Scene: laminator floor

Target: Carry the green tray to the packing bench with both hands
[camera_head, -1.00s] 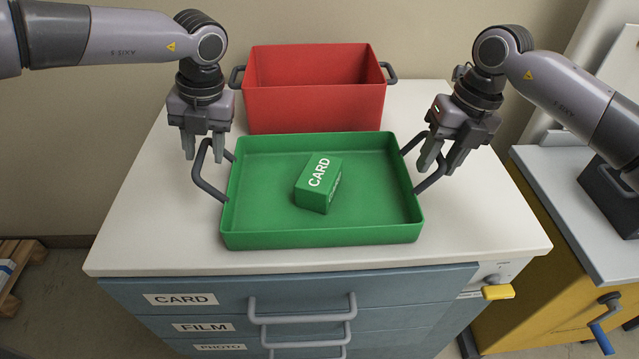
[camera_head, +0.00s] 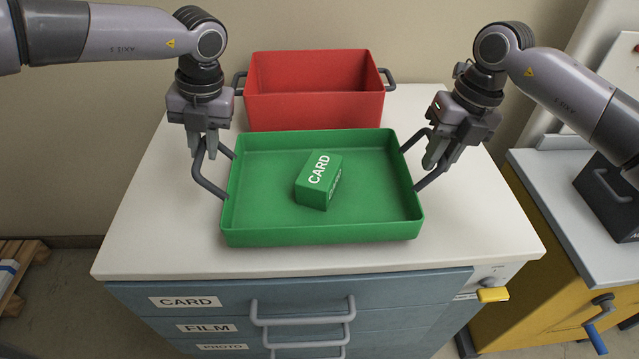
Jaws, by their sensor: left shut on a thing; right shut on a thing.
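The green tray (camera_head: 322,232) is level above the white top of the blue drawer cabinet, seemingly just clear of it. A green box marked CARD (camera_head: 318,182) lies inside, near the middle. My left gripper (camera_head: 204,150) is shut on the tray's left grey handle (camera_head: 207,184). My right gripper (camera_head: 436,160) is shut on the right grey handle (camera_head: 430,178). No bench in view is marked as the packing bench.
A red bin (camera_head: 315,108) with side handles stands close behind the tray. The cabinet (camera_head: 150,250) has labelled drawers with protruding handles. A yellow bench with a grey top (camera_head: 560,190), a crank and a dark box stands right. A pallet lies at lower left.

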